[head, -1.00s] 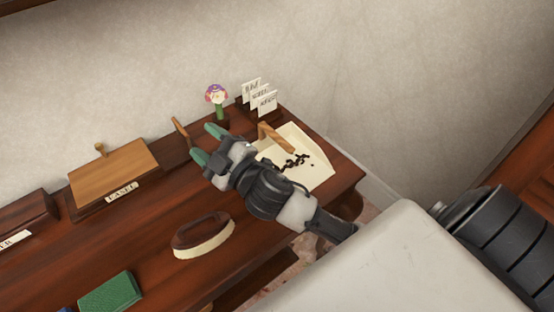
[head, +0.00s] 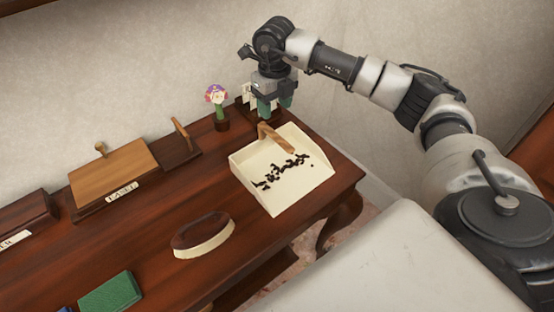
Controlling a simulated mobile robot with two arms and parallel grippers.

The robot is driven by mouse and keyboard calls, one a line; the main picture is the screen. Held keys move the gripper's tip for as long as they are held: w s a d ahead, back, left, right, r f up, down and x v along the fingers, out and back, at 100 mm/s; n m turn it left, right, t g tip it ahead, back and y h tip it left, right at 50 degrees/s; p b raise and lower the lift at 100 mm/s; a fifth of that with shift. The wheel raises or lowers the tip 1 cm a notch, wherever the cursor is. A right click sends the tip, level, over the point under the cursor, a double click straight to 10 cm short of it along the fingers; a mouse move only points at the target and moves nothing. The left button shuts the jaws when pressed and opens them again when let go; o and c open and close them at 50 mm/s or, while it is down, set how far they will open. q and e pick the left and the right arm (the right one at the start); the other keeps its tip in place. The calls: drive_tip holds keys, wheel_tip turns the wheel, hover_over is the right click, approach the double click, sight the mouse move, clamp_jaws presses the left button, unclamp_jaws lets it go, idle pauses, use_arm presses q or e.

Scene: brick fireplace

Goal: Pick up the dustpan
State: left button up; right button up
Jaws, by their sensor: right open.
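The dustpan (head: 290,190) is a cream, shallow pan on the right end of the dark wooden table, with dark crumbs lying in it. Its wooden handle (head: 276,137) rises at its back edge. My right gripper (head: 276,112) is open and points down just above and behind the handle, apart from it as far as I can see. Its green-tipped fingers hang in front of the white cards. My left gripper is not in view.
A brush (head: 203,235) lies in front on the table (head: 150,248). A green block (head: 111,293), a wooden box (head: 113,175) and a flower figure (head: 217,104) stand to the left. White cards (head: 249,97) are partly hidden behind my gripper. The wall is close behind.

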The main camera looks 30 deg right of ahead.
hover_over(277, 136)
drive_tip(key=f, duration=0.4)
drive_tip(key=shift+w+f+p, duration=0.35)
drive_tip(key=shift+w+f, duration=0.05)
drive_tip(key=f, duration=0.2)
drive_tip(key=s+f+p, duration=0.1)
drive_tip(key=f, duration=0.1)
drive_tip(key=shift+f+p, duration=0.3)
drive_tip(key=shift+f, duration=0.1)
drive_tip(key=shift+w+f, duration=0.1)
drive_tip(key=shift+f, duration=0.3)
clamp_jaws()
drive_tip(key=shift+r, duration=0.1)
